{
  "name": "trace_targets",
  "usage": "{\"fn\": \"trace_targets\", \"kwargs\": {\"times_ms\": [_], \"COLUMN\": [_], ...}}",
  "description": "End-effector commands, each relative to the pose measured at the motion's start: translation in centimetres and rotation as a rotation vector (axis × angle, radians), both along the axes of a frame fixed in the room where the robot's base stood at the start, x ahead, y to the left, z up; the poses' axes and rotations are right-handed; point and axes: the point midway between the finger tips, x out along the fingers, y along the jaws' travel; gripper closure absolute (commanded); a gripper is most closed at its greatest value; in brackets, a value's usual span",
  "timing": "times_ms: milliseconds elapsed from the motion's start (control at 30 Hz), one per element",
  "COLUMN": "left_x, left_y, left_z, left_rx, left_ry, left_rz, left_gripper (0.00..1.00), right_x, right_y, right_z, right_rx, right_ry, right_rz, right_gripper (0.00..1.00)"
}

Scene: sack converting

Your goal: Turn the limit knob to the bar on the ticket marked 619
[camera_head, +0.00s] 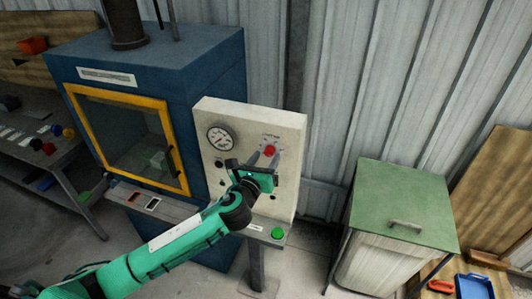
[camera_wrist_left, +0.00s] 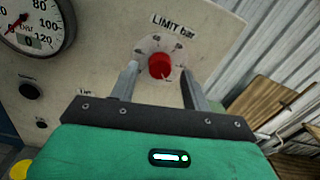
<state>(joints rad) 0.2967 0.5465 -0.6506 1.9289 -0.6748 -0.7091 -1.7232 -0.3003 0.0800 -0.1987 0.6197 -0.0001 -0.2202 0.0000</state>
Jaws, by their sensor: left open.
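The red limit knob (camera_head: 269,150) is on the upper right of a cream panel (camera_head: 240,112). In the left wrist view the knob (camera_wrist_left: 160,64) sits below the "LIMIT bar" label (camera_wrist_left: 174,25), in a round dial whose markings are too small to read. A pale mark shows low on the knob. My left gripper (camera_head: 267,157) is open, with one finger on each side of the knob; the wrist view shows gaps between fingers and knob. No ticket marked 619 can be read. My right gripper is out of view.
A pressure gauge (camera_head: 220,138) is left of the knob; a black button (camera_wrist_left: 30,91) is below it. A green button (camera_head: 278,233) is on the ledge. A blue cabinet (camera_head: 215,70) with a yellow-framed door stands left, a green-topped cabinet (camera_head: 405,200) right.

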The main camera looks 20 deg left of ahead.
Motion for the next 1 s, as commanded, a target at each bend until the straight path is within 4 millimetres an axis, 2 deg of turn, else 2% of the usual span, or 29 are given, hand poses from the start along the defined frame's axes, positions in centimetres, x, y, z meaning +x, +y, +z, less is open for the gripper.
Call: {"fn": "trace_targets", "kwargs": {"times_ms": [167,433,467,600,700,1000], "left_x": [1.0,1.1,1.1,1.1,1.1,1.1], "left_y": [0.0,-0.1,-0.1,-0.1,0.0,-0.1], "left_z": [0.0,-0.1,-0.1,-0.1,-0.1,-0.2], "left_rx": [0.000,0.000,0.000,0.000,0.001,-0.036], "left_ry": [0.001,0.000,0.000,0.001,0.001,0.003], "left_rz": [0.001,0.001,0.001,0.001,0.001,0.000], "left_gripper": [0.52,0.52,0.54,0.81,0.97,0.97], "right_x": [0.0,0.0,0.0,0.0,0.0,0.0], "right_y": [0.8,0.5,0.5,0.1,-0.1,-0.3], "right_z": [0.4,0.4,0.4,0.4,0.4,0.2], "right_rx": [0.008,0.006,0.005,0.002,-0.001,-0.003], "right_ry": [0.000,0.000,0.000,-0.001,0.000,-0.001], "right_rz": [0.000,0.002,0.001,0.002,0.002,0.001], "right_gripper": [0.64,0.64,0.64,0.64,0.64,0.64]}}
